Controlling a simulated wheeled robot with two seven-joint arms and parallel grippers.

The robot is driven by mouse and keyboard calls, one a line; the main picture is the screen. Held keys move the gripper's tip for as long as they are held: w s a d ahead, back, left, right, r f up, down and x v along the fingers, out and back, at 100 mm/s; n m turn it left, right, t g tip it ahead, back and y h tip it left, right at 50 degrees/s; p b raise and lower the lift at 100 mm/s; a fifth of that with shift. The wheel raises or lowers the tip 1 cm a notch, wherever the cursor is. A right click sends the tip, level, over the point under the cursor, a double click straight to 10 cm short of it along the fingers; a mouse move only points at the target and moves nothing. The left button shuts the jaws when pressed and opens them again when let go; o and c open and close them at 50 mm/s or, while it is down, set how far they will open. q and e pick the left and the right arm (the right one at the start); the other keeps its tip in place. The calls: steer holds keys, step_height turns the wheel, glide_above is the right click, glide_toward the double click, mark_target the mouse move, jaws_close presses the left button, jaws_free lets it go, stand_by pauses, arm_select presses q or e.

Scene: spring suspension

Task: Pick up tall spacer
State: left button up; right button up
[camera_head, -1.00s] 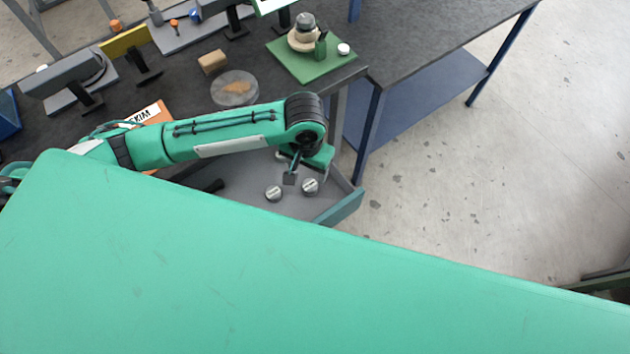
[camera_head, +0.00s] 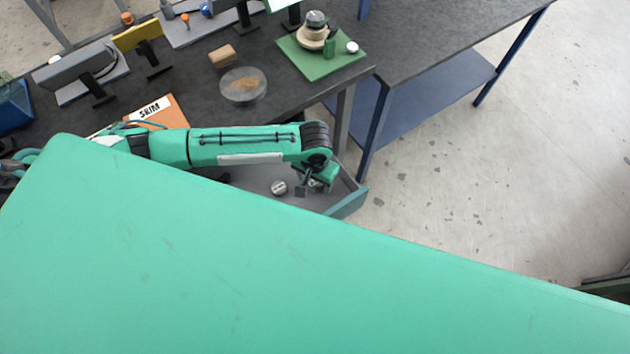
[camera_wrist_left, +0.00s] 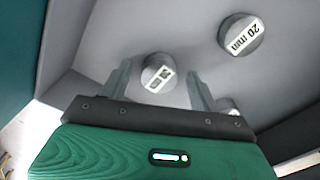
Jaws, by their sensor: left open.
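Round grey spacers with white labels stand in a grey drawer (camera_head: 245,178). In the left wrist view, one spacer (camera_wrist_left: 157,65) shows between the fingertips of my left gripper (camera_wrist_left: 159,76); its label is too small to read surely. A spacer marked "20 mm" (camera_wrist_left: 240,36) stands to the upper right. Another pale round piece (camera_wrist_left: 229,105) is mostly hidden behind the right finger. In the head view, one spacer (camera_head: 279,187) lies left of my left gripper (camera_head: 310,190), which is open, low over the drawer. I cannot tell which spacer is the tall one. My right gripper is out of view.
The drawer's front wall (camera_head: 347,203) is close to the right of the gripper. Open floor lies to the right.

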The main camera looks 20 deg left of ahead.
arm_select(q)
steer(key=c, duration=1.1)
steer(key=shift+c, duration=0.2)
steer(key=shift+r, duration=0.15)
